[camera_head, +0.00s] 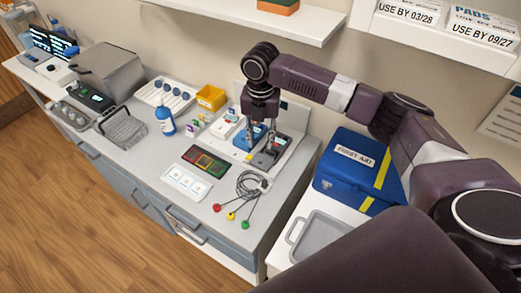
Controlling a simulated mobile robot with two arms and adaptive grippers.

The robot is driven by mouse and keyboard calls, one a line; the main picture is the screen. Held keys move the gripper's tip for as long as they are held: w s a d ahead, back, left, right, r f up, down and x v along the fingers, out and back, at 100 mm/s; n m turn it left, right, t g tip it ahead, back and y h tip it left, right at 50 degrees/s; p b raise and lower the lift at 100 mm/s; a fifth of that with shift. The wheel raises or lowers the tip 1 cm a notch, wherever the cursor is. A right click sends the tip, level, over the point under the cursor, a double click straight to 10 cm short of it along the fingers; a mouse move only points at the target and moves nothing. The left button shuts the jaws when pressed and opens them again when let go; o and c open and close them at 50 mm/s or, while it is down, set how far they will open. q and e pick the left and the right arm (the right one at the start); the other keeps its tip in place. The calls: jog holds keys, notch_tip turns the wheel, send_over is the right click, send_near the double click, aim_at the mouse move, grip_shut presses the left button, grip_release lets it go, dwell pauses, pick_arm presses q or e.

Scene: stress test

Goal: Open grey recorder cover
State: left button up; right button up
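A grey recorder (264,160) sits on a white board at the back right of the counter, to the right of a blue device (245,142). The recorder is small in view and partly hidden by my gripper, so I cannot tell how its cover stands. My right gripper (260,140) points down over these two devices. Its two fingers are spread apart, one over the blue device and one over the grey recorder, with nothing seen between them. I cannot tell whether a fingertip touches the recorder. My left gripper is not in view.
Cables with coloured ends (245,190) lie in front of the recorder. A panel of coloured squares (204,162), a blue bottle (165,120) and a yellow bin (211,97) are to the left. A blue first aid box (340,180) and a grey tray (318,238) are at right. A shelf hangs above.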

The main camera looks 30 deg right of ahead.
jog(key=shift+r, duration=1.95)
jog(key=shift+f, duration=0.1)
